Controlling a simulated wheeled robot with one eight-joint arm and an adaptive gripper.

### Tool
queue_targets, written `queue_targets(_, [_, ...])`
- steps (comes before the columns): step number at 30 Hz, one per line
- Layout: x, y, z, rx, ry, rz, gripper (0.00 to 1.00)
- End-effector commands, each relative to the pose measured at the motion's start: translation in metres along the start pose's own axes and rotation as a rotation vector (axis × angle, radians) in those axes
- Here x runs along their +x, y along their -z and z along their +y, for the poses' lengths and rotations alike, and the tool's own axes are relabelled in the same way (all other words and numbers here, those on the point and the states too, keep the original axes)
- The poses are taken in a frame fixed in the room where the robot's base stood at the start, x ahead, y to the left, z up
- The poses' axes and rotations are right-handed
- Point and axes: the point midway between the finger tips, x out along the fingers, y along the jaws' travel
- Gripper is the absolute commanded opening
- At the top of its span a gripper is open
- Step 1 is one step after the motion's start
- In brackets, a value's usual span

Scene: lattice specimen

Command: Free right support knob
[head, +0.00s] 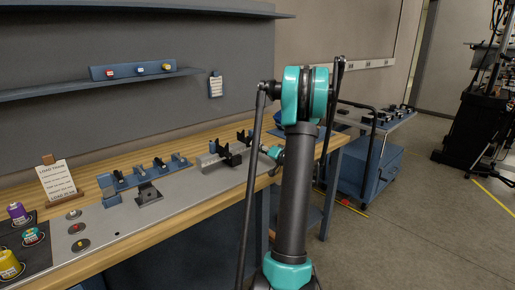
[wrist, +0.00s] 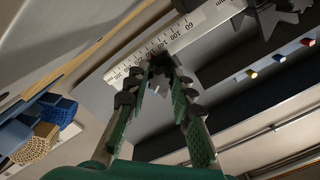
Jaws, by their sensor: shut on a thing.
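A dark lobed knob (wrist: 160,68) sits between my fingertips at the end of the scaled rail in the wrist view. My gripper (wrist: 161,80), with green-padded fingers, is closed around it. A second dark star-shaped knob (wrist: 268,17) shows at the upper right of that view, apart from my gripper. In the head view, the support fixture (head: 222,157) with black uprights stands on the bench, and my gripper end is at its right, largely hidden by my arm.
A scaled rail (wrist: 170,42) runs beside the knob. Blue and tan lattice blocks (wrist: 38,142) show at the wrist view's left. On the bench, a blue rack (head: 150,172) and a sign card (head: 57,180) stand to the left. A blue cart (head: 368,160) stands at the right.

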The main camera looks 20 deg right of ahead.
Motion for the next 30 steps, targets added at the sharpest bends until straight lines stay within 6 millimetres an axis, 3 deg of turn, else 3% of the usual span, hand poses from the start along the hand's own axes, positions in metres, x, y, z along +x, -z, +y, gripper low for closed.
queue_targets(30, [0.0,0.0001,0.0018,-0.895,0.0,-0.002,0.0])
